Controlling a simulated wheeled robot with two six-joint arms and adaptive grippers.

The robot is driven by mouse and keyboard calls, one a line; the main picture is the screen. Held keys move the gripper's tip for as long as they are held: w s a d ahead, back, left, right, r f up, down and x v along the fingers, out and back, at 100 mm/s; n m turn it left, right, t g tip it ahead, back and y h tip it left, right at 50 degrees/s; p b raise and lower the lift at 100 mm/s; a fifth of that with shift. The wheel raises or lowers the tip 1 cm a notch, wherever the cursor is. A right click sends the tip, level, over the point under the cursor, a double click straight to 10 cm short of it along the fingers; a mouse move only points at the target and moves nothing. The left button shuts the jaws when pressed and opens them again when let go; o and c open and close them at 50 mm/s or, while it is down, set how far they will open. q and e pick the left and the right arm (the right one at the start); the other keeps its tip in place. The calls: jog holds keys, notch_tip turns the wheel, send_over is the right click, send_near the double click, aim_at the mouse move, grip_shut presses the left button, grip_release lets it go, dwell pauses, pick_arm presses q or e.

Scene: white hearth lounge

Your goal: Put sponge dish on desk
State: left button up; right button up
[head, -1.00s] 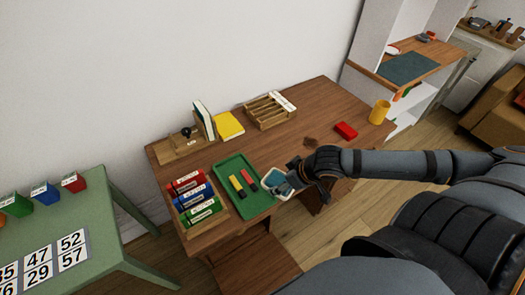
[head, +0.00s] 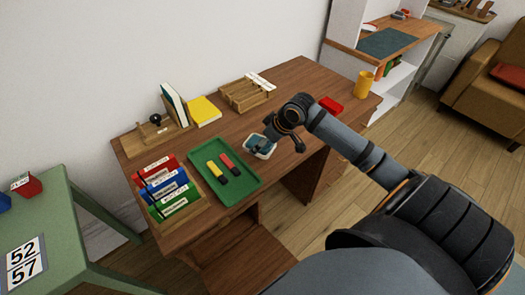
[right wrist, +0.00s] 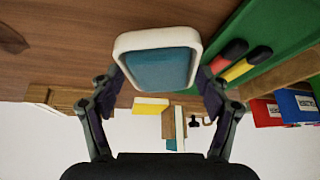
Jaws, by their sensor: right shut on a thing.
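The sponge dish (head: 262,153) is a small white dish with a blue-teal sponge in it. In the head view it is over the desk (head: 290,90), just right of the green tray. I cannot tell whether it touches the desk top. My right gripper (head: 273,141) is shut on the dish, with its arm coming in from the right. In the right wrist view, the white rim of the dish (right wrist: 128,41) sits between the two fingers (right wrist: 158,82). My left gripper is not in view.
A green tray (head: 207,189) holds a yellow and a red marker-like item. A rack of coloured binders (head: 165,190) stands at the left. A red block (head: 330,105) and a yellow cup (head: 364,84) are at the right. A wooden rack (head: 245,95) is at the back.

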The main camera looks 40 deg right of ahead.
aim_at(263, 149)
jog(key=shift+w+d+f, duration=0.15)
jog(key=shift+w+f, duration=0.1)
jog(key=shift+f, duration=1.75)
jog(key=shift+f, duration=0.1)
jog(key=o, duration=1.4)
jog(key=shift+o, duration=0.2)
